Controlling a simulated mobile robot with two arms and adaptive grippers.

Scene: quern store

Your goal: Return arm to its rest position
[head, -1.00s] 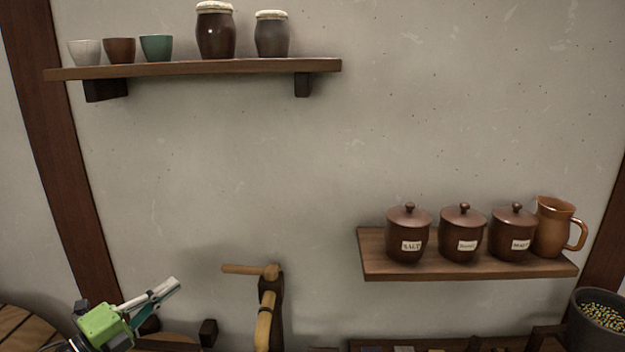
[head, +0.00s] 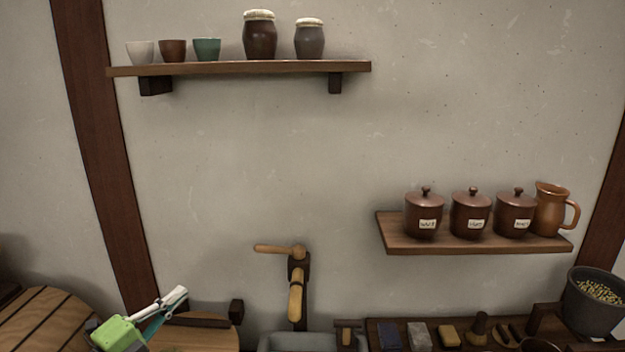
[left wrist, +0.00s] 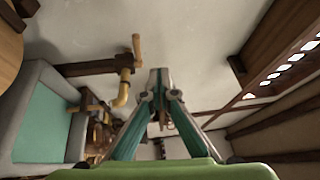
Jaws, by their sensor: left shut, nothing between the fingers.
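My left gripper (head: 170,304) shows at the lower left of the head view, with a green body and grey and teal fingers. It points up and to the right, in front of the wall. In the left wrist view its fingers (left wrist: 160,76) come together at the tips and hold nothing. It is shut. A wooden tap (head: 296,275) on the wall stands to its right, apart from it, and also shows in the left wrist view (left wrist: 124,85). My right gripper is in neither view.
A grey basin (head: 285,343) lies below the tap. A round wooden top (head: 45,325) is at the lower left. An upper shelf (head: 240,68) holds cups and jars. A lower shelf (head: 480,244) holds lidded pots and a jug. A pot of grain (head: 592,310) stands at the right.

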